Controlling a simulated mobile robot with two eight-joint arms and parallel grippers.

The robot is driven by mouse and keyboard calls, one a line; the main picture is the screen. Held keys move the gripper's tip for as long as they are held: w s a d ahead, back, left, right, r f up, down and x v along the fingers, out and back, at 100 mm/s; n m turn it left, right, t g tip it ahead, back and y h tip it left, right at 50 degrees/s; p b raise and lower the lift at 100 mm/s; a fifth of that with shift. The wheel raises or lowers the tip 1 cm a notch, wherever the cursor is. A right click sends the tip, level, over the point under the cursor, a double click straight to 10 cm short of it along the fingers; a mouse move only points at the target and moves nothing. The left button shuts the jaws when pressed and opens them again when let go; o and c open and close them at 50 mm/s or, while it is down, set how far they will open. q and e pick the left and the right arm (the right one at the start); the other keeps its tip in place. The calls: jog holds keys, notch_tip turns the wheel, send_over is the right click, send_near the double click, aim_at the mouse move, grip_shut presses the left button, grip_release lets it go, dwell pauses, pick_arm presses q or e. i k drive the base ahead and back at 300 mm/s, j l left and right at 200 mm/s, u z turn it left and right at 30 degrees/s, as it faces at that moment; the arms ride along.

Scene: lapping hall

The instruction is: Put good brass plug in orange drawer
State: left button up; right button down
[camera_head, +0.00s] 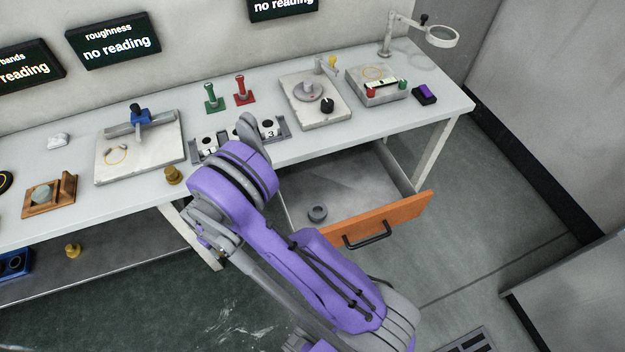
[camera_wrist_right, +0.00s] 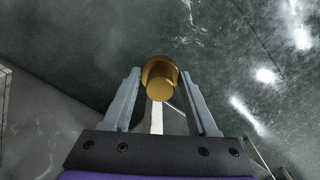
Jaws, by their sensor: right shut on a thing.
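My right gripper (camera_wrist_right: 162,76) is shut on a brass plug (camera_wrist_right: 160,76), seen between its two fingers in the wrist view with dark floor behind. In the head view my purple right arm hides that gripper and the held plug. The orange drawer (camera_head: 408,212) under the bench stands pulled open, with a small grey ring-shaped piece (camera_head: 317,212) on its floor. Another brass plug (camera_head: 172,175) appears to stand near the bench's front edge, left of my arm. A further brass plug (camera_head: 73,251) is on the lower shelf. My left gripper is not in view.
A blue tray (camera_head: 15,264) lies at lower left. Floor right of the drawer is clear.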

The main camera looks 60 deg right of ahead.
aim_at(362, 197)
jog(key=k+l+u, duration=0.15)
jog(key=u, duration=0.3)
jog(key=k+l+u, duration=0.15)
jog(key=u, duration=0.3)
jog(key=k+j+u, duration=0.2)
jog(key=k, duration=0.55)
jog(key=k+l+u, duration=0.1)
jog(key=k, duration=0.45)
jog(key=k+z, duration=0.1)
jog(key=z, duration=0.3)
jog(key=k+l+z, duration=0.1)
jog(key=z, duration=0.3)
jog(key=l+z, duration=0.1)
jog(key=z, duration=0.3)
jog(key=k+l, duration=0.05)
